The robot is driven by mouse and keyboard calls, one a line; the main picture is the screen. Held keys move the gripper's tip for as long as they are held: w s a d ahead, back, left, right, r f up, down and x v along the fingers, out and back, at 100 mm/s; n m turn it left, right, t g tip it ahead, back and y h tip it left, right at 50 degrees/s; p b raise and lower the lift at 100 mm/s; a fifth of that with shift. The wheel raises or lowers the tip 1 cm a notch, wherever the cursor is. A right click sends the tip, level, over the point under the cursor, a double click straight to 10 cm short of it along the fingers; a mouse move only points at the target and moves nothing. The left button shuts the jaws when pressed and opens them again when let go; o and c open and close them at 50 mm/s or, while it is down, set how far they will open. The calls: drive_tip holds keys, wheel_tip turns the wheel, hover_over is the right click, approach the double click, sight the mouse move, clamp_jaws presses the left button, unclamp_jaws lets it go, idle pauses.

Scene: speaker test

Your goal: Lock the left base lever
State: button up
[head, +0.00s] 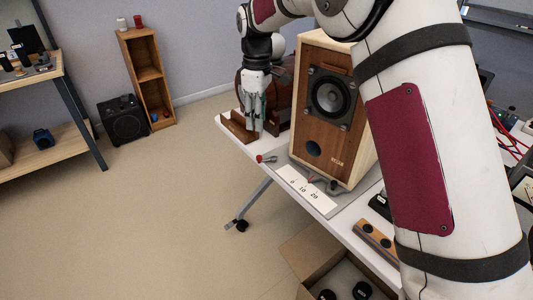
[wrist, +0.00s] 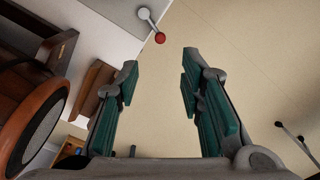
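The left base lever (head: 266,159), a short grey lever with a red knob, sits at the table's left edge, beside the front left corner of the wooden speaker (head: 350,140). In the wrist view the lever (wrist: 151,24) shows at the top centre, its red knob pointing toward the space between my fingers. A second small reddish-tipped lever (head: 311,180) is at the speaker's front. My gripper (head: 255,128) points down behind the left lever, near the table's left edge. In the wrist view my gripper (wrist: 158,80) is open and empty, with green-padded fingers apart from the lever.
A brown round-bodied object (head: 284,98) and a wooden stand (head: 237,127) are close to my gripper. A white scale strip (head: 305,191) lies before the speaker. An open carton (head: 315,262) is below the table.

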sight(260, 156)
wheel_tip(260, 156, down, 14)
drive_tip(key=shift+r+b, duration=0.25)
drive_tip(key=shift+b, duration=0.65)
drive_tip(key=shift+c, duration=0.5)
drive_tip(key=shift+s, duration=0.1)
clamp_jaws()
